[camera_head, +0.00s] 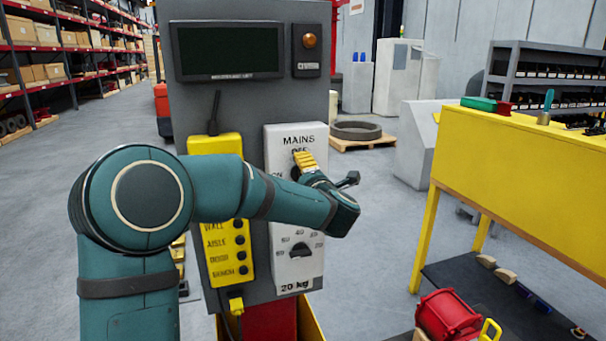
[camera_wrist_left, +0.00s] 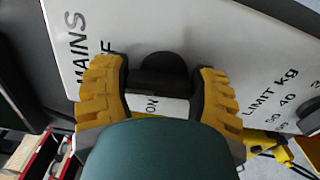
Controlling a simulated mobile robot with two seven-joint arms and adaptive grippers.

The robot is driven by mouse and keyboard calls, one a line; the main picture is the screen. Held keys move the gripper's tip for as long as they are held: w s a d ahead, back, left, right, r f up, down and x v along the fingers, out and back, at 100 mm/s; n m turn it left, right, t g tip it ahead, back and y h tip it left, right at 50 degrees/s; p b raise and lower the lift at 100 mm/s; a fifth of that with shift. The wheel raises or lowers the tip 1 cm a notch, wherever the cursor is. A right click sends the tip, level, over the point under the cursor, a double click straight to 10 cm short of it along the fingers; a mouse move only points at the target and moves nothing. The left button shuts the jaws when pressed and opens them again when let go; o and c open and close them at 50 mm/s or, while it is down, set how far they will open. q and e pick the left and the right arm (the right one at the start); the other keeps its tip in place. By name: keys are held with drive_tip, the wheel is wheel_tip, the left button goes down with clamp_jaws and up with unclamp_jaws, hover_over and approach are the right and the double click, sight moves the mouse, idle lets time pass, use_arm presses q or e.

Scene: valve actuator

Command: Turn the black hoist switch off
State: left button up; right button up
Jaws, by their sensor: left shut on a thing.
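The black hoist switch (camera_wrist_left: 166,66) is on a pale panel (camera_head: 298,275) lettered MAINS, with OFF at the top and ON at the left in the head view. My left gripper (camera_head: 300,166) is at this switch and hides most of it there. In the left wrist view, its yellow-backed fingers (camera_wrist_left: 163,92) are on either side of the dark handle, shut on it. ON is readable below the handle; one finger covers part of OFF. I cannot tell exactly where the handle points. My right gripper is in neither view.
Below the switch is a black limit dial (camera_head: 301,250) marked 20 kg. A yellow box of labelled buttons (camera_head: 240,257) is at its left, and a dark screen (camera_head: 228,51) is above. A yellow bench (camera_head: 505,165) stands right, with a red drum (camera_head: 448,318) low in front.

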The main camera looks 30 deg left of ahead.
use_arm(q)
drive_tip(key=shift+f+m, duration=0.1)
drive_tip(key=shift+m, duration=0.5)
drive_tip(key=o, duration=1.2)
drive_tip(key=v, duration=1.2)
